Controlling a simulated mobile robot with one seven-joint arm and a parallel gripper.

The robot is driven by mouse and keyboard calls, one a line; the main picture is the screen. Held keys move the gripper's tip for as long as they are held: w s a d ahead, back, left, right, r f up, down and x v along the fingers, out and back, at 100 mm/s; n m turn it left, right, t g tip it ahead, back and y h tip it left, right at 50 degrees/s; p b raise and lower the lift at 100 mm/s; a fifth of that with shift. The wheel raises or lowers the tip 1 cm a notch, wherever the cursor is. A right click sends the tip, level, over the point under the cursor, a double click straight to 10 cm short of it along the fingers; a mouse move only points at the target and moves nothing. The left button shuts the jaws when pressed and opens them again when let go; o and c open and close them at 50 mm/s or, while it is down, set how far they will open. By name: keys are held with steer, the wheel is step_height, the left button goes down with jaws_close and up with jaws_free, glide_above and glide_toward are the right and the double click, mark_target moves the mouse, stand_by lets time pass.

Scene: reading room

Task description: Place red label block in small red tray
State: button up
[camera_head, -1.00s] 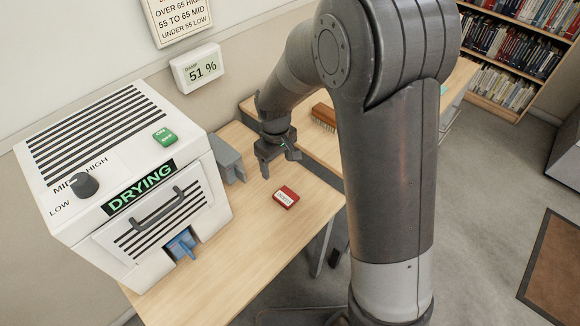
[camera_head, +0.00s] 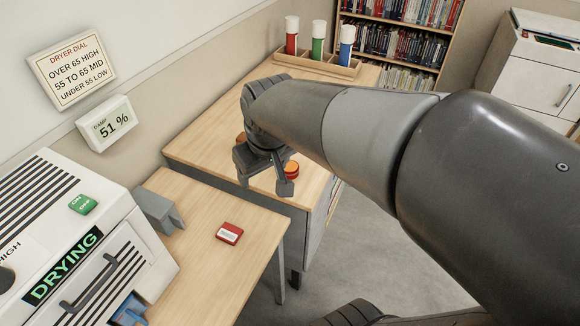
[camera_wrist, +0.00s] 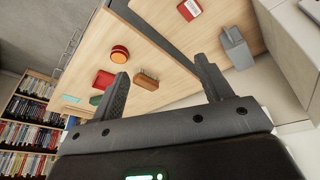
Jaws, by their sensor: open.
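A red block with a white label (camera_head: 229,233) lies on the near wooden table. It also shows at the top of the wrist view (camera_wrist: 190,9). A flat red item (camera_wrist: 103,80), possibly the small red tray, lies on the farther desk in the wrist view. My arm hides it in the head view. My gripper (camera_head: 265,182) is open and empty above the farther desk, beyond the block and apart from it. Its two spread fingers (camera_wrist: 161,70) show in the wrist view with nothing between them.
A grey holder (camera_head: 158,208) and the white dryer (camera_head: 125,245) stand left of the block. A wooden rack (camera_head: 318,67) holds coloured tubes behind.

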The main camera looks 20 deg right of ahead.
steer(key=s+d+r+m+t, duration=0.1)
steer(key=s+d+r+m, duration=0.1)
steer(key=s, duration=0.6)
steer(key=shift+s+d+r+m+t, duration=0.2)
steer(key=shift+d+r+m+t, duration=0.15)
steer(key=shift+d+r, duration=0.4)
steer(key=shift+o, duration=0.3)
steer(key=shift+s+d, duration=0.2)
steer(key=shift+s, duration=0.1)
steer(key=shift+o, duration=1.2)
steer(key=shift+s, duration=0.15)
